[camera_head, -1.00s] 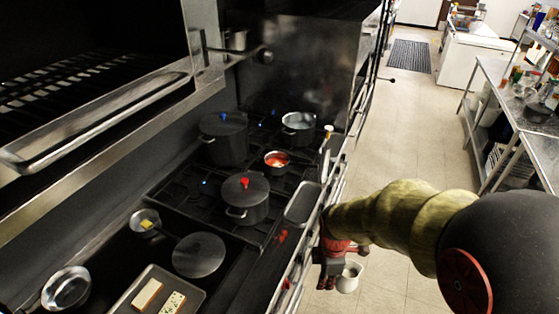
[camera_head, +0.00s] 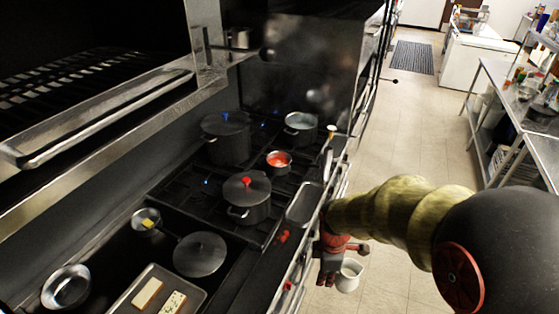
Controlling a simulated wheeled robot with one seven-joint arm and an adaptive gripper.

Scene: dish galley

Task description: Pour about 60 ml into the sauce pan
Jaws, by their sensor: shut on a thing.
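The small sauce pan (camera_head: 278,162) holds a red sauce and sits on the stove, between the black pots and the steel pot. My gripper (camera_head: 335,264) is shut on a small white jug (camera_head: 349,275). It holds the jug roughly upright beyond the front edge of the stove, over the floor side. The jug is well apart from the sauce pan, nearer to me and to the right. My gripper's fingers are partly hidden by its own body, and I cannot see how much is in the jug.
A lidded pot with a red knob (camera_head: 247,197), a tall black pot (camera_head: 227,138) and a steel pot (camera_head: 301,128) stand around the sauce pan. An empty steel tray (camera_head: 304,204) lies near the stove's front edge. A baking tray (camera_head: 129,298) holds food. The aisle floor is clear.

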